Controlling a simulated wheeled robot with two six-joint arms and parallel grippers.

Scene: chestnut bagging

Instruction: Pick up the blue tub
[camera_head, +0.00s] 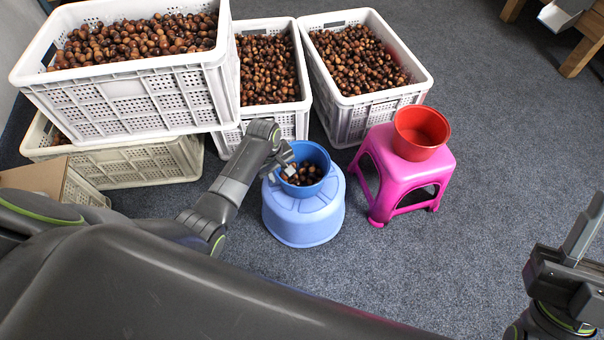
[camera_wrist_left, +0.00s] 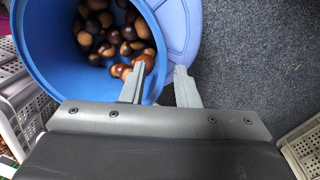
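The blue tub (camera_head: 312,152) holds several chestnuts and stands upright on the upturned light-blue tub-like stool (camera_head: 303,220). My left gripper (camera_head: 285,165) is at the tub's left rim in the head view. In the left wrist view, the blue tub (camera_wrist_left: 60,62) fills the upper left. The left gripper (camera_wrist_left: 160,80) has one finger inside the tub and one outside, with the rim between them. A gap shows between the fingers, so it looks open around the wall. My right gripper (camera_head: 580,235) is at the right edge, far from the tub; its finger opening is unclear.
A red tub (camera_head: 421,130) stands on a pink stool (camera_head: 405,180) to the right. White crates of chestnuts (camera_head: 130,100) (camera_head: 370,105) stand behind and to the left. An open cardboard box (camera_head: 40,178) is at the left.

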